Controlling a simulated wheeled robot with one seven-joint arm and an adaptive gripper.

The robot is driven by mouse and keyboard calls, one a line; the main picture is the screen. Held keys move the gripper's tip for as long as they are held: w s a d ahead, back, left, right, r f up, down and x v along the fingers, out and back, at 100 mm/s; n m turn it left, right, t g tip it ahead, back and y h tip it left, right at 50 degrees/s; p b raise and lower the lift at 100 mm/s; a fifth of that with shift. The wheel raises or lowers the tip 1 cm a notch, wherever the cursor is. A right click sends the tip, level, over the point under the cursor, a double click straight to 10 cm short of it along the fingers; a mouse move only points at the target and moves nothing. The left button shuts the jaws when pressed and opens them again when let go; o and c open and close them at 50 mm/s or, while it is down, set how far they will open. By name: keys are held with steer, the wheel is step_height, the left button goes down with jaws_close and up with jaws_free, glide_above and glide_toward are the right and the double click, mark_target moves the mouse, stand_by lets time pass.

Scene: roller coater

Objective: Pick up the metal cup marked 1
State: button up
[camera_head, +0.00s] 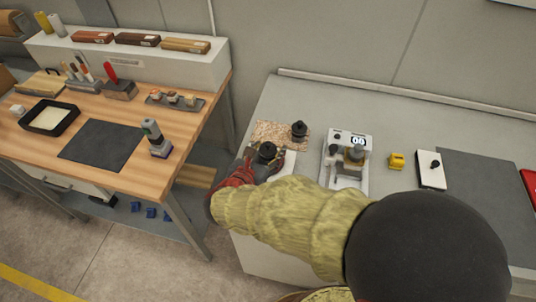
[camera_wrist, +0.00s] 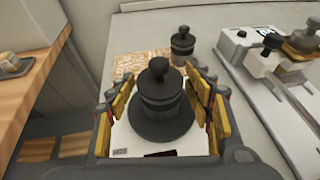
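A dark, round, lidded piece with a knob (camera_wrist: 160,100) stands upright on a wide round base between the fingers of my gripper (camera_wrist: 162,88) in the wrist view. The fingers are apart on both sides of it, with gaps showing. In the head view the knobbed piece (camera_head: 267,150) shows at my gripper (camera_head: 262,160), above the grey bench. A similar dark knobbed piece (camera_head: 299,130) stands on a speckled board (camera_head: 270,132); it also shows in the wrist view (camera_wrist: 182,45). I can read no mark 1 on any piece, so I cannot tell which is the cup.
A white plate (camera_wrist: 135,140) lies under the knobbed piece. A wooden workbench (camera_head: 190,115) is at left.

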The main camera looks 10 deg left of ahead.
steer(key=c, duration=1.1)
steer(key=shift+c, duration=0.5)
steer(key=shift+r, duration=0.1)
